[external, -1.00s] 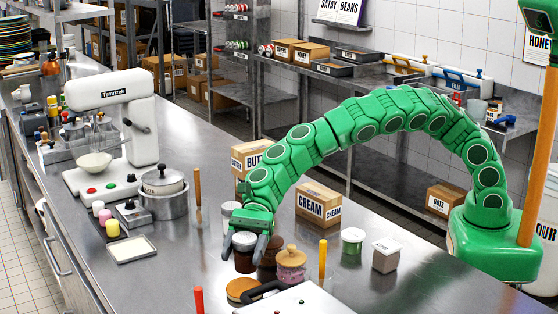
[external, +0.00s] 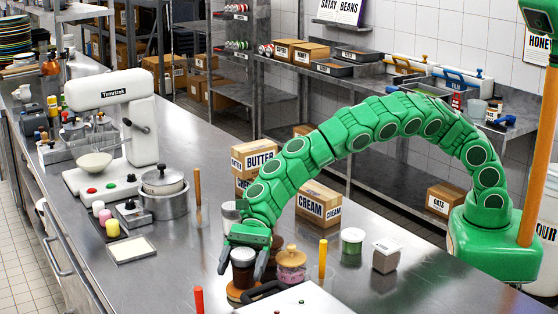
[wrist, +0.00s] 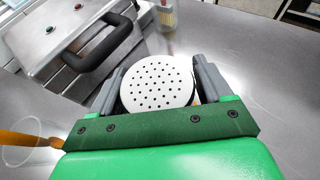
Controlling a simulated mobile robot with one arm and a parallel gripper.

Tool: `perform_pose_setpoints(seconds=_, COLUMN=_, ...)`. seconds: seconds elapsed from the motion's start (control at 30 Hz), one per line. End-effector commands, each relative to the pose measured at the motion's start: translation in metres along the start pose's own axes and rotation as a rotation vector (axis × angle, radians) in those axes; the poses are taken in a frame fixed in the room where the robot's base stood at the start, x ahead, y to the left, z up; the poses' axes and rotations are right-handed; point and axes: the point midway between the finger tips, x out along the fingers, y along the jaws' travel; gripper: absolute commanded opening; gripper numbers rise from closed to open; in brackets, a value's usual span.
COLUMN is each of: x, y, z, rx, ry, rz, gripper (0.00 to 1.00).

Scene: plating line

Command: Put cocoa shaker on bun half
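The lid (wrist: 157,84) fills the middle of the wrist view. My gripper (external: 243,266) points down with one finger on each side of the shaker, shut on it. The shaker is upright. The bun half (external: 234,294) is a flat orange-brown disc directly below the shaker, mostly hidden by it. I cannot tell whether the shaker's base touches the bun half or hangs just above it.
A pink jar with a wooden lid (external: 291,266) stands close to the right of my gripper. A white press with a black handle (external: 300,300) is at the front. A yellow-handled tool (external: 323,258) and a red-handled one (external: 199,300) stand nearby.

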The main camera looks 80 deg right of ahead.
Motion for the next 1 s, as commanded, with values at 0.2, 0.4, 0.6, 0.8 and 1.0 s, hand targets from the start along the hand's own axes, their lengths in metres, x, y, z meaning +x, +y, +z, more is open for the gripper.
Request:
perform_pose_setpoints(seconds=0.2, x=0.000, y=0.000, z=0.000, rx=0.000, ry=0.000, rz=0.000, gripper=0.91)
perform_pose_setpoints(seconds=0.4, x=-0.001, y=0.000, z=0.002, rx=0.000, ry=0.000, rz=0.000, gripper=0.91)
perform_pose_setpoints(seconds=0.6, x=-0.013, y=-0.001, z=0.002, rx=0.000, ry=0.001, rz=-0.002, gripper=0.91)
perform_pose_setpoints(seconds=0.8, x=-0.036, y=-0.001, z=0.003, rx=-0.001, ry=-0.001, rz=-0.001, gripper=0.91)
perform_pose_setpoints(seconds=1.0, x=-0.060, y=-0.001, z=0.001, rx=0.002, ry=0.002, rz=-0.004, gripper=0.91)
